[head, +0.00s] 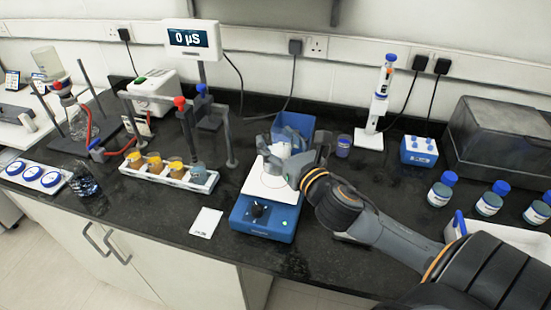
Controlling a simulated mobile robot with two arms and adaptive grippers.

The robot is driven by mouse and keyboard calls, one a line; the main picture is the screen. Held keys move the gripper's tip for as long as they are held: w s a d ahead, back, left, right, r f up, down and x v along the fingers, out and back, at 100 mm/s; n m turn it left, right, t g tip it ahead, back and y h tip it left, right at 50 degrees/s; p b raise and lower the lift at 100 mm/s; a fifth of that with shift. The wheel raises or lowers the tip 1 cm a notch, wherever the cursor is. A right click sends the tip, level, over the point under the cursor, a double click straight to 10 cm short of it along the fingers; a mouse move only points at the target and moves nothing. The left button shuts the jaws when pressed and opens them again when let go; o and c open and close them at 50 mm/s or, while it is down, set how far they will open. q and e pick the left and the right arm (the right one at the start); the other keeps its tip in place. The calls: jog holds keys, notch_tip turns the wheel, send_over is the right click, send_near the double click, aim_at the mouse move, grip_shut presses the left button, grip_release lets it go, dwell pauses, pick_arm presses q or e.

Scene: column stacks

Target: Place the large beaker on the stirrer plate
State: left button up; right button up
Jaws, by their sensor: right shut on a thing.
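The stirrer plate (265,208) is a blue box with a white top, a black knob and a lit green spot, near the middle of the bench. My right gripper (280,157) reaches in from the right, over the back of the white top. It is shut on what seems to be the large beaker; the gripper and its glare hide most of it, so I cannot tell whether its base touches the plate. My left gripper is out of view.
A blue bin (294,122) stands behind the plate. Blue-capped bottles (440,190) stand right. A dark-looking glass vessel (84,181) is at far left.

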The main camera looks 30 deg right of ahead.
jog(key=shift+w+d+f, duration=0.2)
jog(key=shift+w+f, duration=0.35)
jog(key=shift+f, duration=0.1)
jog(key=f, duration=0.3)
jog(key=shift+w, duration=0.2)
jog(key=shift+f, duration=0.35)
jog(key=shift+f, duration=0.1)
jog(key=o, duration=1.4)
jog(key=shift+f, duration=0.1)
